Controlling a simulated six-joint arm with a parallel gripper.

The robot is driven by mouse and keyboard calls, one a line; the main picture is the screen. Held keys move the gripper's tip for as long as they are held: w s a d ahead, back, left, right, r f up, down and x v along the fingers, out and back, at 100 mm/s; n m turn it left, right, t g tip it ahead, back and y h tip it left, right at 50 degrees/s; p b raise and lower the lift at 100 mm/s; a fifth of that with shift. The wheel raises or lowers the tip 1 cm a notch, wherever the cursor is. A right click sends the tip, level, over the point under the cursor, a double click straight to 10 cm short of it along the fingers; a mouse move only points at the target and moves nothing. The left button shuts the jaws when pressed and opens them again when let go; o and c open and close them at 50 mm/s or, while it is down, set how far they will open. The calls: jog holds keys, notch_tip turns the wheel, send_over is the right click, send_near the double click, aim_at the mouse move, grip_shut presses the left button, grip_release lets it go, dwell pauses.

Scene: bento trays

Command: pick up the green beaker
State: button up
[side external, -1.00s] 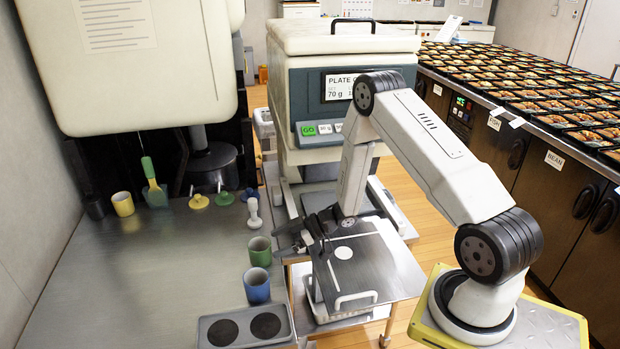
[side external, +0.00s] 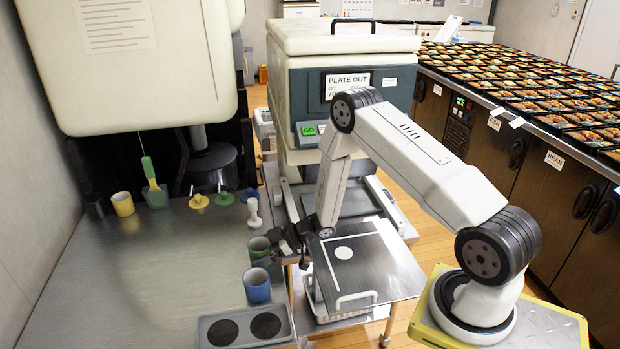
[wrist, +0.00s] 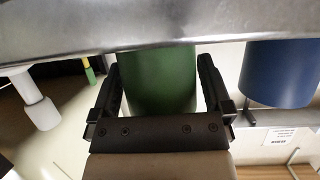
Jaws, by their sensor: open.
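The green beaker (side external: 256,244) stands on the grey counter (side external: 150,285) near its right edge, partly hidden by my gripper (side external: 270,252). In the wrist view the beaker (wrist: 158,80) sits between the two spread black fingers of my gripper (wrist: 158,66), with a small gap visible at the right finger. The gripper is open. Whether the left finger touches the beaker is hard to tell. Its upper end in that view is cut off by a grey metal band.
A blue beaker (side external: 257,289) stands close to the green one, nearer the camera, and shows in the wrist view (wrist: 280,75). A white pestle-like item (side external: 254,214) stands behind. A yellow cup (side external: 123,204) is far left. A tray with two dark discs (side external: 244,318) lies in front.

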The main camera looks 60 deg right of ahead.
dwell(0.4)
jog(key=c, duration=1)
jog(key=shift+r, duration=0.25)
jog(key=shift+r, duration=0.85)
jog(key=s+a+r, duration=0.1)
jog(key=s+r, duration=1)
jog(key=s, duration=0.3)
jog(key=shift+f, duration=0.1)
